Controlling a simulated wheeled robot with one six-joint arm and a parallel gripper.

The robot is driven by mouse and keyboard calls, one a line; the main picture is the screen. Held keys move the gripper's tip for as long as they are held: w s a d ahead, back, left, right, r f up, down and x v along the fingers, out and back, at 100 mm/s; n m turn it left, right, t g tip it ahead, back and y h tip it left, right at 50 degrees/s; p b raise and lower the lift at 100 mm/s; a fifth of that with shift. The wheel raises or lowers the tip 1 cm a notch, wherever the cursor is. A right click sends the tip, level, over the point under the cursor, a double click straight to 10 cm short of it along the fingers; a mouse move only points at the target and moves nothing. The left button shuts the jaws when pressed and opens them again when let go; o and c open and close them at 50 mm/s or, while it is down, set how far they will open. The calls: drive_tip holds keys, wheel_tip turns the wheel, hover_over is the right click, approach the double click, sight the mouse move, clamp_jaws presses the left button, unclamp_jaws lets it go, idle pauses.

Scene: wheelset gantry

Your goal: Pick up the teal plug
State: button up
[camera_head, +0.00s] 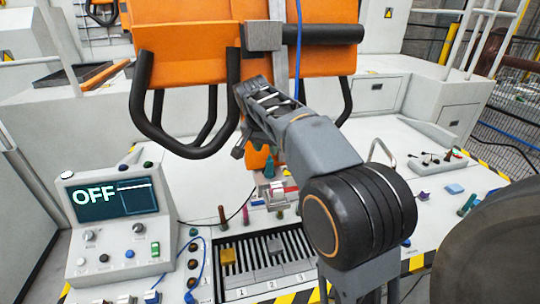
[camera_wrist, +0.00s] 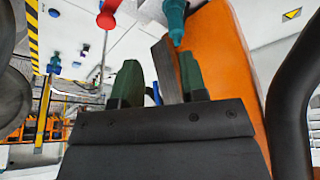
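The teal plug (camera_wrist: 175,20) shows at the top of the wrist view, its narrow tip pointing down in the picture. It stands beyond my fingertips, nearer the right one, and is apart from them. In the head view a small teal piece (camera_head: 269,166), apparently the same plug, shows just below my gripper (camera_head: 252,146), partly hidden by the arm. My gripper also shows in the wrist view (camera_wrist: 160,78), its two dark green fingers spread with nothing held between them. A grey strip appears in the gap behind them.
An orange body (camera_wrist: 222,60) stands close to the right finger. A red knobbed piece (camera_wrist: 107,19) is at upper left. Black curved bars (camera_head: 185,145) hang nearby.

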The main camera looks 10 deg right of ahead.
sight(269, 156)
drive_tip(key=shift+m+h, duration=0.3)
drive_tip(key=shift+m, duration=0.5)
drive_tip(key=w+f+p, duration=0.1)
drive_tip(key=w+f, duration=0.1)
drive_tip(key=w+d+f+p, duration=0.1)
drive_tip(key=w+f, duration=0.2)
drive_tip(key=shift+w+d+f, duration=0.2)
drive_tip(key=shift+w, duration=0.15)
drive_tip(key=shift+p+x, duration=1.15)
drive_tip(key=shift+x, duration=1.65)
drive_tip(key=shift+s, duration=0.1)
drive_tip(key=c, duration=0.7)
